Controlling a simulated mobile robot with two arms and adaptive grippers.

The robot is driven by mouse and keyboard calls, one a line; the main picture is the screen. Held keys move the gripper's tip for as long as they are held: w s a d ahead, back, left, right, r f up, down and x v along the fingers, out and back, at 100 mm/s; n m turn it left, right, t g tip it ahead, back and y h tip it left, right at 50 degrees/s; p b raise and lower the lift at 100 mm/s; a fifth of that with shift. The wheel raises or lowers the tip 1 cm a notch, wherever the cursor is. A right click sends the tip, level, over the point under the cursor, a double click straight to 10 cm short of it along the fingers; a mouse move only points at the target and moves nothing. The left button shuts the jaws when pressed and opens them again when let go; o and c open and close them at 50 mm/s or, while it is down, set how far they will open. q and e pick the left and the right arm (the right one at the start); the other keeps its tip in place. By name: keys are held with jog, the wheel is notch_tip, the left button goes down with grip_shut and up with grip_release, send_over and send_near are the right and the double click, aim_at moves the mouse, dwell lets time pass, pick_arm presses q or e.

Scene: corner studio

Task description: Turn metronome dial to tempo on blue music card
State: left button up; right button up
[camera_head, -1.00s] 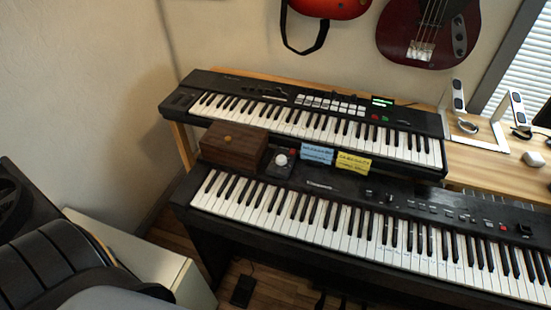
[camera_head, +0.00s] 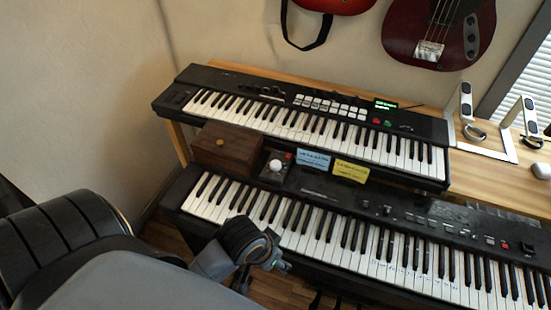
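The metronome (camera_head: 277,170) is a small dark box with a round white dial and a red spot beside it. It sits on top of the front keyboard's left end. The blue music card (camera_head: 313,160) stands just to its right; its writing is too small to read. A yellow card (camera_head: 351,171) stands right of the blue one. My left gripper (camera_head: 280,266) is at the lower middle, in front of and below the front keyboard's keys, well short of the metronome and touching nothing visible. Its fingers are too small and dark to tell open from shut. My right gripper is not in view.
A brown wooden box (camera_head: 227,148) stands close left of the metronome. The front keyboard (camera_head: 400,215) runs to the right below the cards, and a second keyboard (camera_head: 300,125) rises behind them. Guitars (camera_head: 437,30) hang on the wall. White stands (camera_head: 490,140) are at the right.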

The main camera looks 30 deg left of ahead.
pick_arm(q)
jog(key=shift+n+h, duration=0.4)
jog(key=shift+h, duration=0.2)
jog(key=w+d, duration=0.1)
jog(key=w, duration=0.1)
jog(key=w+d, duration=0.1)
jog(key=w, duration=0.1)
jog(key=w+d+r, duration=0.1)
jog(key=w, duration=0.1)
jog(key=shift+w, duration=0.2)
jog(key=shift+n+g, duration=0.8)
jog(key=shift+n, duration=0.1)
jog(key=w+r, duration=0.1)
jog(key=w, duration=0.3)
jog(key=w+a+r, duration=0.1)
jog(key=w, duration=0.1)
jog(key=shift+w+a+r, duration=0.1)
jog(key=shift+w+r, duration=0.05)
jog(key=shift+r, duration=0.15)
jog(key=w+a+r+n+g+y, duration=0.1)
jog(key=w+a+r+n+y, duration=0.1)
jog(key=w+a+r+n, duration=0.35)
notch_tip(320, 180, up, 9)
jog(key=n+g, duration=0.1)
jog(key=n, duration=0.4)
send_over(275, 164)
notch_tip(275, 164, down, 13)
jog(key=shift+w+f, duration=0.1)
jog(key=shift+p, duration=0.4)
grip_shut()
